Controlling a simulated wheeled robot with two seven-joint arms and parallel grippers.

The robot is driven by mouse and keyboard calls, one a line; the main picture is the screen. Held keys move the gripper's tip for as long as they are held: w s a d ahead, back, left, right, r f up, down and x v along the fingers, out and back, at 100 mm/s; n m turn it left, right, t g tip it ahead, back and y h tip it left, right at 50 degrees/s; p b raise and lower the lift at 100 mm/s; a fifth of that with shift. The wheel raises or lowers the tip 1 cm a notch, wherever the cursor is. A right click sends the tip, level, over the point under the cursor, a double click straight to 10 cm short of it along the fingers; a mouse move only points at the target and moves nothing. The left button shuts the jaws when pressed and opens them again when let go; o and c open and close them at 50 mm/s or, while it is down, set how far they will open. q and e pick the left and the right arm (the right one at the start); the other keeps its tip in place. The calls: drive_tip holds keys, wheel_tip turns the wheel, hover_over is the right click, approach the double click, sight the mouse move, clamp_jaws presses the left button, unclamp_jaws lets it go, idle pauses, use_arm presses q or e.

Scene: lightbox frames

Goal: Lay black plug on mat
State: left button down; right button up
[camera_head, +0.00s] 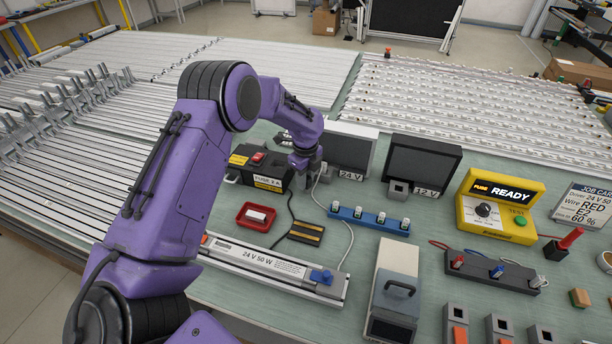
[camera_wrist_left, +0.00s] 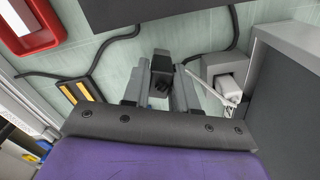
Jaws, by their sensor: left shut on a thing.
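My left gripper (camera_wrist_left: 160,88) is shut on the black plug (camera_wrist_left: 161,75), which shows as a dark block between the two fingers in the left wrist view. In the head view the gripper (camera_head: 304,164) is in front of the 24 V unit, and the plug cannot be made out there. The mat, dark with yellow stripes (camera_head: 305,233), lies flat on the bench nearer than the gripper. It also shows at the left in the left wrist view (camera_wrist_left: 77,93), apart from the fingers. My right gripper is not in view.
A red tray (camera_head: 257,217) with a white piece lies left of the mat. The black fuse box (camera_head: 262,172) stands behind it. A blue rack (camera_head: 370,217) is to the right, and a long 24 V 50 W bar (camera_head: 270,262) lies in front. Black and white cables cross the bench.

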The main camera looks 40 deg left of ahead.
use_arm(q)
drive_tip(key=shift+f, duration=0.5)
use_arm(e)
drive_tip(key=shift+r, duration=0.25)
use_arm(q)
drive_tip(key=shift+f, duration=0.1)
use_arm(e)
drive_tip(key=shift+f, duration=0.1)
use_arm(q)
drive_tip(key=c, duration=0.9)
unclamp_jaws()
drive_tip(key=shift+r, duration=0.2)
drive_tip(key=shift+w+r+b, duration=0.1)
drive_tip(key=shift+r+b, duration=0.2)
drive_tip(key=shift+r, duration=0.05)
wheel_tip(320, 180, up, 11)
drive_tip(key=b, duration=0.2)
drive_tip(key=shift+r+b, duration=0.2)
drive_tip(key=shift+b, duration=0.15)
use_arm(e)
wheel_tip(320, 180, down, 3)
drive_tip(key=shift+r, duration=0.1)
